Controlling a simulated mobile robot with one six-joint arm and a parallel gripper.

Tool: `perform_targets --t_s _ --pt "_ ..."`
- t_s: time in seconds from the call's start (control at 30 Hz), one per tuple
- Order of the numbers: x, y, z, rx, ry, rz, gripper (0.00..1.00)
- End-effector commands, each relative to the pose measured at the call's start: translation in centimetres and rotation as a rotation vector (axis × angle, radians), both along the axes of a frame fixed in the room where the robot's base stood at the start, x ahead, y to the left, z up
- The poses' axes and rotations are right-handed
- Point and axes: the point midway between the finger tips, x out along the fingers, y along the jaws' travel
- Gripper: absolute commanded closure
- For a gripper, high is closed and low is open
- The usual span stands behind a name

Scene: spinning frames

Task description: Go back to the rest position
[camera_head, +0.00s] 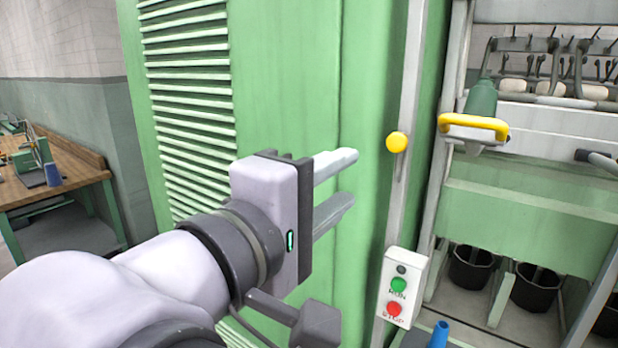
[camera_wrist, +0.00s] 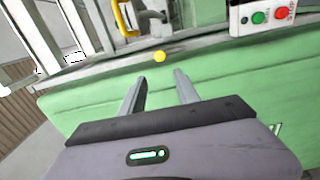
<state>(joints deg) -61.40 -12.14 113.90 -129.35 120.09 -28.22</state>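My gripper (camera_head: 348,180) is raised in front of the green machine cabinet (camera_head: 290,90), at the middle of the head view. Its two grey fingers are apart, with nothing between them. In the wrist view my gripper (camera_wrist: 160,80) also shows its fingers spread and empty, with the green cabinet panel (camera_wrist: 230,85) beyond them. I cannot tell how far the fingertips are from the panel.
A yellow knob (camera_head: 397,142) sits on the upright grey rail. A RUN/STOP box (camera_head: 400,287) is mounted lower. A yellow handle (camera_head: 474,126) and black buckets (camera_head: 471,267) are at the right. A wooden bench (camera_head: 60,175) stands far left.

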Motion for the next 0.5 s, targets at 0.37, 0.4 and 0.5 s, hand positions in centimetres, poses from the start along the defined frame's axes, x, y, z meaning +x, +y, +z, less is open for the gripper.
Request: perform_targets --t_s 0.37,0.4,0.5 --pt "-7.8 -12.9 -22.6 0.808 0.535 -0.333 0.62" --pt "-9.5 -12.2 -25.1 0.998 0.541 -0.376 0.62" --pt "-11.4 -9.4 -28.3 1.433 0.458 -0.46 0.62"
